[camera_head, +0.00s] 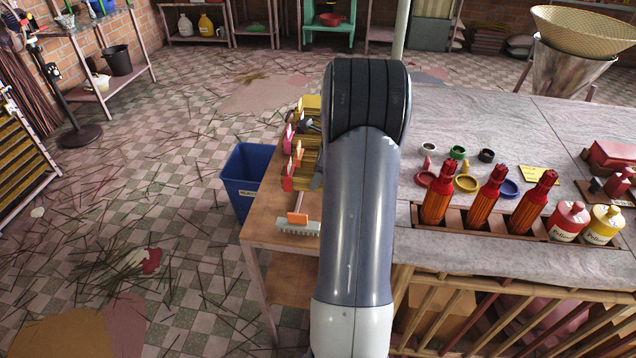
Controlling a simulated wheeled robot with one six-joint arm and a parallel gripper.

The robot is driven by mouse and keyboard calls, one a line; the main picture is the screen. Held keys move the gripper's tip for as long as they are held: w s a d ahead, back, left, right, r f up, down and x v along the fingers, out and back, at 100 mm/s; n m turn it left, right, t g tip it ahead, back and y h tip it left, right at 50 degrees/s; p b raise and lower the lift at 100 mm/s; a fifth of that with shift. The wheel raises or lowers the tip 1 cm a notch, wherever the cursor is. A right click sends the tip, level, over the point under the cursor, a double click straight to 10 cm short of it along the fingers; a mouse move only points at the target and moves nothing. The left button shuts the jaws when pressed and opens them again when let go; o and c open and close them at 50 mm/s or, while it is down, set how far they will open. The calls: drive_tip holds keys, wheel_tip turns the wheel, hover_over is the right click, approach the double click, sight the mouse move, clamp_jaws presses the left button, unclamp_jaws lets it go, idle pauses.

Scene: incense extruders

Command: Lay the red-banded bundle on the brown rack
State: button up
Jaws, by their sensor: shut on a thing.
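My arm reaches away through the middle of the view, and its upper part hides what lies behind it. My gripper is not clearly visible behind the arm. I cannot tell whether one of these is the red-banded bundle, which may be hidden by the arm. A rack with brown, slatted shelves (18,150) stands at the far left edge, partly cut off. I cannot tell whether it is the brown rack.
A brush with an orange handle (297,219) lies on the wooden side table (262,226). A blue bin (240,185) stands beside it. Red extruders (483,197), coloured rings and two bottles occupy the grey table (440,245) at right. Thin sticks litter the tiled floor.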

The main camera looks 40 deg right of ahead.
drive_tip(key=shift+f, duration=1.85)
drive_tip(key=o, duration=1.1)
drive_tip(key=shift+f, duration=0.15)
drive_tip(key=v, duration=1.2)
